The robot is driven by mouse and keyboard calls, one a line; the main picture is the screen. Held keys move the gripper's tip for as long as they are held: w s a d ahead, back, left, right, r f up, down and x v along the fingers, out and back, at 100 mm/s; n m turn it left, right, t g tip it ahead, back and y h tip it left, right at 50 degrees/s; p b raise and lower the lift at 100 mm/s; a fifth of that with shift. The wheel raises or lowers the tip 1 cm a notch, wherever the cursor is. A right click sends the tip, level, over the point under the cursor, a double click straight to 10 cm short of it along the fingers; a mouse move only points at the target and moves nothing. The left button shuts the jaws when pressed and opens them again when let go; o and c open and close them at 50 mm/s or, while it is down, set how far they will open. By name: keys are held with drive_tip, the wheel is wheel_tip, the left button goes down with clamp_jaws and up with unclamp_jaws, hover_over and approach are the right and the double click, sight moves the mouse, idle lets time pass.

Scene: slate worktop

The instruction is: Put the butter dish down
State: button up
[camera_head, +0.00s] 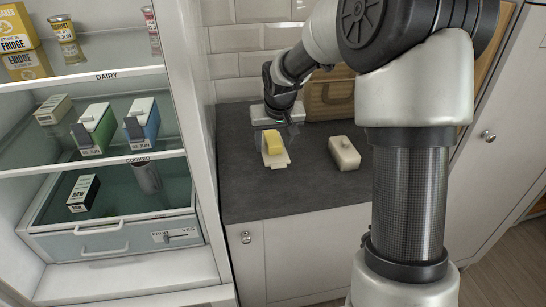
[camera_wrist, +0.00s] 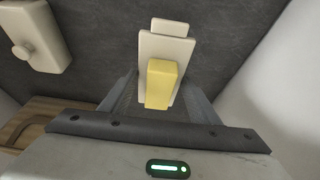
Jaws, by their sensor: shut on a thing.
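The cream butter dish (camera_head: 278,160) holds a yellow block of butter (camera_head: 272,141) over the slate worktop. In the wrist view the dish (camera_wrist: 150,45) lies between the two fingers of my gripper (camera_wrist: 160,92), with the butter (camera_wrist: 161,80) nearest the palm. My gripper (camera_head: 275,140) is shut on the dish, reaching it from the wall side. The dish looks about level, at or just above the worktop; I cannot tell whether it touches. The cream lid (camera_head: 344,153) with its small knob sits apart on the worktop to the right.
The slate worktop (camera_head: 305,190) is clear in front of the dish. A wooden board (camera_head: 328,98) leans at the back wall. An open fridge (camera_head: 120,250) with cartons on its shelves stands left. My arm covers the right side.

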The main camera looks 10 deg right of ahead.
drive_tip(key=shift+f+b, duration=0.35)
drive_tip(key=shift+f, duration=2.1)
drive_tip(key=shift+f, duration=0.2)
drive_tip(key=o, duration=1.3)
drive_tip(key=shift+o, duration=0.2)
